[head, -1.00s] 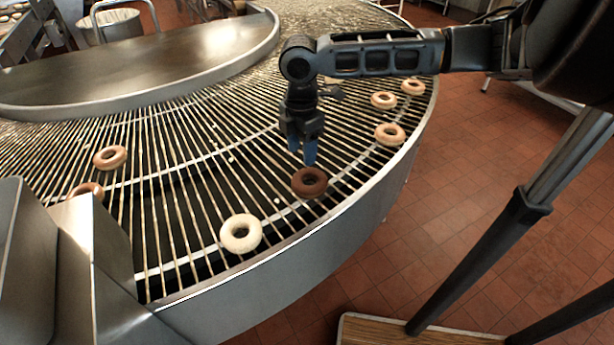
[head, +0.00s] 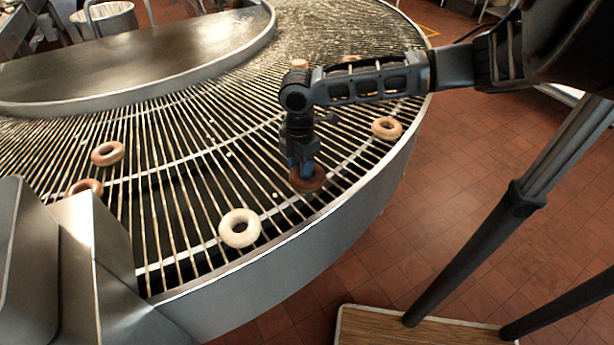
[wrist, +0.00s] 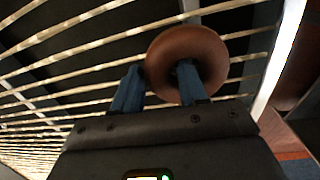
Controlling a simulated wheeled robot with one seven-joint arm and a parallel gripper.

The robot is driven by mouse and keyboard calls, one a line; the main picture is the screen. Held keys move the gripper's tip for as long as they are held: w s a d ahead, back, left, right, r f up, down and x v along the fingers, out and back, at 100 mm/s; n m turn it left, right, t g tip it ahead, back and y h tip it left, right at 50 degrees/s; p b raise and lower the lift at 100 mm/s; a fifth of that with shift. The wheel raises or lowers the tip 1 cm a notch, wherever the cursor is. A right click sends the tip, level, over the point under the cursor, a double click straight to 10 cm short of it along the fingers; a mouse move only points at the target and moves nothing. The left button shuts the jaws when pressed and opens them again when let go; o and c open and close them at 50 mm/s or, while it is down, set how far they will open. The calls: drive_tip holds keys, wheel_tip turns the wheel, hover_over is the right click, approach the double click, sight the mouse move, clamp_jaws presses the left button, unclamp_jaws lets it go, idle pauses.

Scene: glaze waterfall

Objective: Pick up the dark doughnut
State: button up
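The dark doughnut (head: 318,183) lies on the wire grate near its outer rim; its brown ring (wrist: 208,42) also shows in the wrist view. My gripper (head: 302,170) is down at it, covering part of its left side in the head view. In the wrist view my gripper (wrist: 158,88) has its two blue fingers apart. One finger is at the doughnut's hole and the other is just outside its left edge, with the ring's wall between them. I cannot tell whether the fingers touch it. The doughnut is still at grate level.
A pale doughnut (head: 239,228) lies to the left and nearer. A tan doughnut (head: 386,128) lies to the right and farther back. Two brown doughnuts (head: 107,153) (head: 87,187) lie at the far left. A metal rim (head: 330,218) borders the curved grate.

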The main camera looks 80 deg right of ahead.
drive_tip(key=c, duration=0.6)
drive_tip(key=shift+r, duration=0.1)
